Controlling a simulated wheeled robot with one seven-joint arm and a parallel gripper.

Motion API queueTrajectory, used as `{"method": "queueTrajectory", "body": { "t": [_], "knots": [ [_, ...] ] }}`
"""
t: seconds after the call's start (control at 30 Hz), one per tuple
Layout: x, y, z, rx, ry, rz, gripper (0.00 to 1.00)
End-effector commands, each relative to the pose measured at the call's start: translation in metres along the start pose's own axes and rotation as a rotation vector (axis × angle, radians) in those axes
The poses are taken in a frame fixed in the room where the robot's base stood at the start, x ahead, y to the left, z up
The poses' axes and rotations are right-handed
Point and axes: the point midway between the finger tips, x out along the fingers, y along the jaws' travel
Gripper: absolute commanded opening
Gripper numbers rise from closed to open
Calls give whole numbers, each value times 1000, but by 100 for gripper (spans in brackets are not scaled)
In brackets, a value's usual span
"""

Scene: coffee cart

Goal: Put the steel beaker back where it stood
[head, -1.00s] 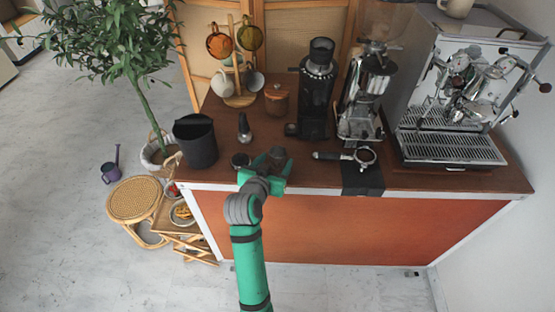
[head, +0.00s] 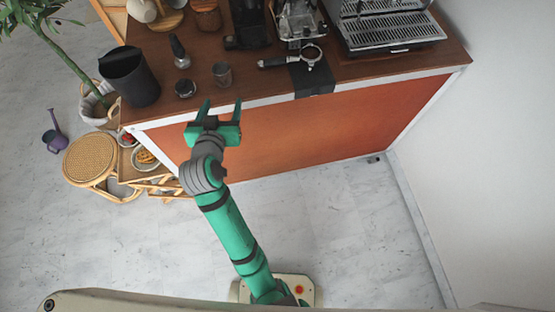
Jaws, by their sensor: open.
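The steel beaker (head: 222,75) is a small grey cup standing upright on the brown wooden counter, near its front edge. A small dark round item (head: 185,88) sits to its left, and a tamper-like tool (head: 179,54) stands behind that. My gripper (head: 222,103) is open and empty in front of the counter edge, its two green fingers pointing toward the beaker. In the picture the fingertips are just below the beaker and apart from it.
A black bin (head: 130,78) stands at the counter's left end. A portafilter (head: 300,58) rests on a black mat (head: 313,80) to the right. Grinders and the espresso machine (head: 390,28) line the back. A rattan stool (head: 90,158) is on the floor at left.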

Motion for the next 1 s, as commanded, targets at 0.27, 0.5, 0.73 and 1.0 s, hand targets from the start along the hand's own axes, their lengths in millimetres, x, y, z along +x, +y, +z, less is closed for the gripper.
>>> {"method": "queueTrajectory", "body": {
  "t": [0.27, 0.5, 0.73, 1.0],
  "knots": [
    [-23, 46, 86, -61, 6, -45, 61],
    [-66, 78, 144, -69, 25, -75, 61],
    [-123, 105, 183, -49, 52, -78, 61],
    [-202, 133, 207, -3, 94, -38, 61]
  ]
}}
